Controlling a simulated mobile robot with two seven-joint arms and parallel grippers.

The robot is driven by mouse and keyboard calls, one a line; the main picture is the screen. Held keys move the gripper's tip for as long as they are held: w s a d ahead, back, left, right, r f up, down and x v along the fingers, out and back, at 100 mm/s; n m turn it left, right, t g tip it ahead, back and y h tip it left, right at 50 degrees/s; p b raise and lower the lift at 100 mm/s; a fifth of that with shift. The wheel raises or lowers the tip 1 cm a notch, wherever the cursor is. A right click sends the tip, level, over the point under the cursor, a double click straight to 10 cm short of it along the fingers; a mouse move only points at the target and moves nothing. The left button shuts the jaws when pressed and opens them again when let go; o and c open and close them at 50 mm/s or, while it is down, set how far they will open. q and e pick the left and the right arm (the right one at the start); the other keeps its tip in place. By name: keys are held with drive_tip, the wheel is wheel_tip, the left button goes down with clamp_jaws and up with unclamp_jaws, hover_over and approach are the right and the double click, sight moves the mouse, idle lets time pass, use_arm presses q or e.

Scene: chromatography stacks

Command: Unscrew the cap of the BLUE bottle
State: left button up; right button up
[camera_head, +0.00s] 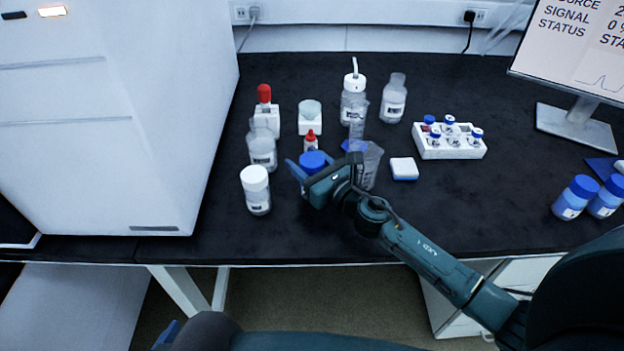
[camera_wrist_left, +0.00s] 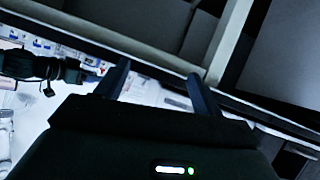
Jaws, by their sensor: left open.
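A round blue cap (camera_head: 312,161) shows near the middle of the bench in the head view; the bottle under it is mostly hidden by my right gripper. My right gripper (camera_head: 318,155) is open over the bench, with the cap between its spread fingers, closer to the left one. I cannot tell whether a finger touches it. My left gripper (camera_wrist_left: 160,82) is open and empty in the left wrist view, away from the bottles. Two more blue-capped bottles (camera_head: 575,197) (camera_head: 606,196) stand at the right edge.
Close around the right gripper stand a white-capped bottle (camera_head: 257,190), a clear bottle (camera_head: 262,148), a red-capped dropper bottle (camera_head: 310,141) and a wash bottle (camera_head: 353,98). A vial rack (camera_head: 450,153) and monitor stand (camera_head: 578,128) are right. The front middle of the bench (camera_head: 350,243) is clear.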

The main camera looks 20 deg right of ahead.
drive_tip(key=c, duration=0.7)
use_arm(q)
drive_tip(key=shift+r, duration=0.15)
use_arm(e)
drive_tip(key=shift+o, duration=0.2)
drive_tip(key=shift+r, duration=0.1)
drive_tip(key=shift+r, duration=0.3)
wheel_tip(320, 180, up, 8)
drive_tip(key=p, duration=0.5)
drive_tip(key=shift+r+p, duration=0.5)
drive_tip(key=shift+r, duration=0.15)
use_arm(q)
drive_tip(key=r, duration=0.2)
drive_tip(key=r+m, duration=0.1)
drive_tip(key=shift+s+a+r, duration=0.1)
drive_tip(key=shift+s+a, duration=0.1)
drive_tip(key=shift+a, duration=0.05)
